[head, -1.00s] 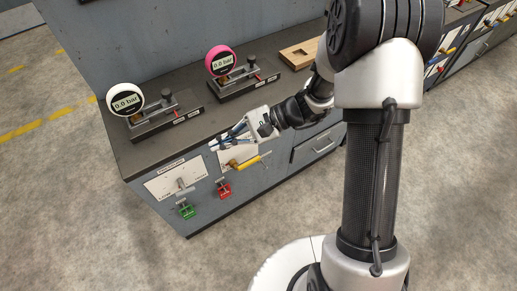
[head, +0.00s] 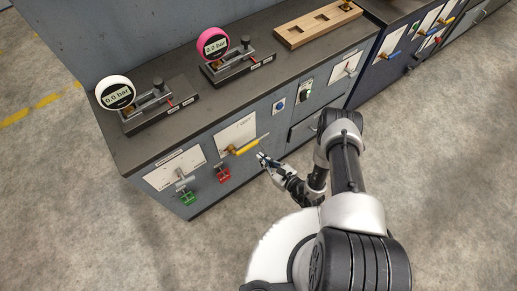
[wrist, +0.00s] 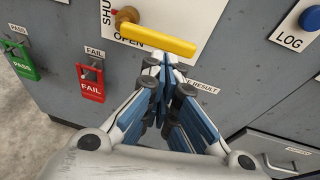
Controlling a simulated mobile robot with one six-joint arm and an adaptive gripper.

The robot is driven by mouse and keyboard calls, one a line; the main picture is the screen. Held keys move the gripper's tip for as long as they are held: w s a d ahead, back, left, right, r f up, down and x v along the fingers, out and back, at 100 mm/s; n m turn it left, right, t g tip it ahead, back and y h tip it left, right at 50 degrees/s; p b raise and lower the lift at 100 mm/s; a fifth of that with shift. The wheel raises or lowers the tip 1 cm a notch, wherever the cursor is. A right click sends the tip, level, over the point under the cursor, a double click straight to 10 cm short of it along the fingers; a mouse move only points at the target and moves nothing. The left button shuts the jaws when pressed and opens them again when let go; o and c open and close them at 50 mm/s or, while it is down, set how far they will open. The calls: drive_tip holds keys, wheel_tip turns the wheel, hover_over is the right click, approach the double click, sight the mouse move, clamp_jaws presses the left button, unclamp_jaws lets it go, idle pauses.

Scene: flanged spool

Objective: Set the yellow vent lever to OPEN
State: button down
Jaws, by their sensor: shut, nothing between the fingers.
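The yellow vent lever (head: 245,147) is on a white plate on the cabinet front, its handle pointing right in the head view. In the wrist view, the lever (wrist: 158,39) runs from a brass pivot at upper left to the right, sloping slightly down. The word OPEN shows just below the handle's left part; SHUT, partly cut off, is left of the pivot. My gripper (wrist: 166,64) is shut and empty, its fingertips just below the handle in that view; I cannot tell if they touch it. In the head view, my gripper (head: 261,158) is just below and right of the handle.
Green PASS (wrist: 22,64) and red FAIL (wrist: 91,82) tags hang to the left. A blue LOG button (wrist: 309,16) is at the right. A grey lever (head: 182,181) is farther left. Two gauges, white (head: 115,93) and pink (head: 213,43), stand on the bench top.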

drive_tip(key=shift+m+t+h, duration=0.3)
drive_tip(key=shift+m+h, duration=0.6)
drive_tip(key=s+f, duration=0.1)
drive_tip(key=s+d+f, duration=0.1)
drive_tip(key=f, duration=0.1)
drive_tip(key=s+d+f, duration=0.1)
drive_tip(key=shift+f, duration=0.25)
drive_tip(key=shift+w, duration=0.1)
drive_tip(key=b+x, duration=0.4)
drive_tip(key=x, duration=0.6)
drive_tip(key=shift+r+p, duration=0.6)
drive_tip(key=shift+r, duration=1.4)
drive_tip(key=shift+d, duration=0.15)
